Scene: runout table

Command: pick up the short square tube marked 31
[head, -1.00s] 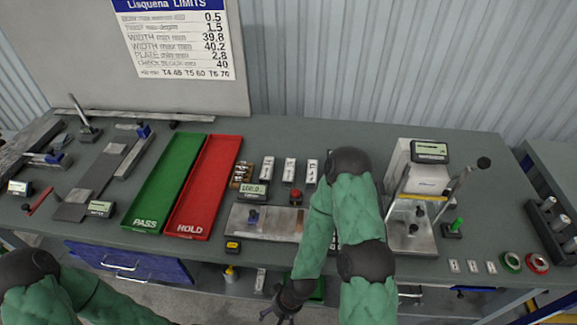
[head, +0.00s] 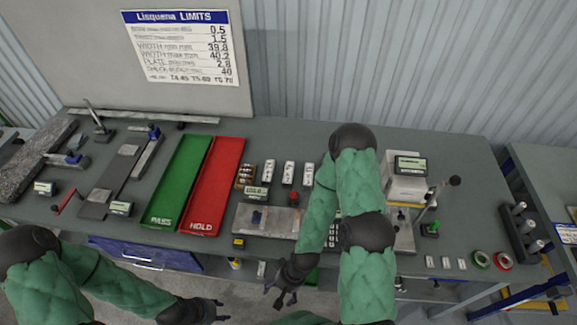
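Three short pieces with white labelled faces, likely the short tubes, stand in a row behind the plate: a left one (head: 269,172), a middle one (head: 288,173) and a right one (head: 308,174). Their marks are too small to read, so I cannot tell which is 31. My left gripper (head: 219,310) is low at the bottom, in front of the bench, with its fingers apart and empty. My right gripper (head: 281,296) hangs in front of the bench edge, fingers spread and empty. My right arm hides part of the bench right of the row.
A green PASS tray (head: 181,180) and a red HOLD tray (head: 214,185) lie left of the row. A small display (head: 257,193) and a metal plate (head: 275,220) lie in front of it. A lever press (head: 405,187) stands right. A limits board (head: 182,47) is behind.

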